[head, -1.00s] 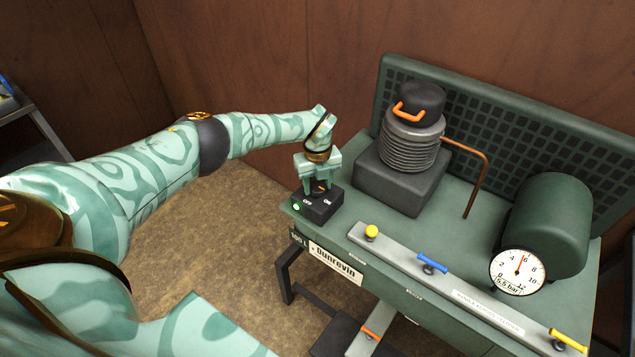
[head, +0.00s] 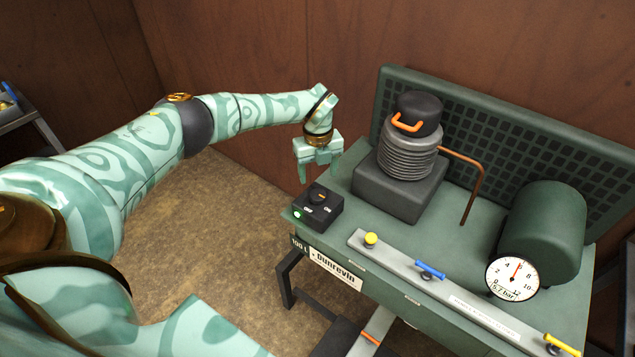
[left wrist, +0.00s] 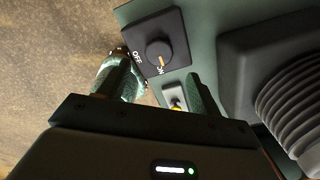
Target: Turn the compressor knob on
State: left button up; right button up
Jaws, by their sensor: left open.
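The compressor knob (head: 317,197) is a round black knob with an orange mark, on a black switch box (head: 334,217) at the left corner of the green bench. The box has OFF and ON labels and a lit green lamp (head: 299,214). In the left wrist view the orange mark on the knob (left wrist: 157,50) points to ON. My left gripper (head: 318,172) is open and empty, above and behind the knob and clear of it. My right gripper is not in view.
A bent copper pipe (head: 479,190), a green tank (head: 545,230) and a gauge (head: 512,278) reading 5.7 bar are further right. A rail (head: 465,308) with yellow and blue handles runs along the front edge.

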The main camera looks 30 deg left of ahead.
pick_arm(q)
notch_tip(320, 180, up, 8)
jog(key=shift+r+p, duration=0.25)
jog(key=shift+p, duration=0.1)
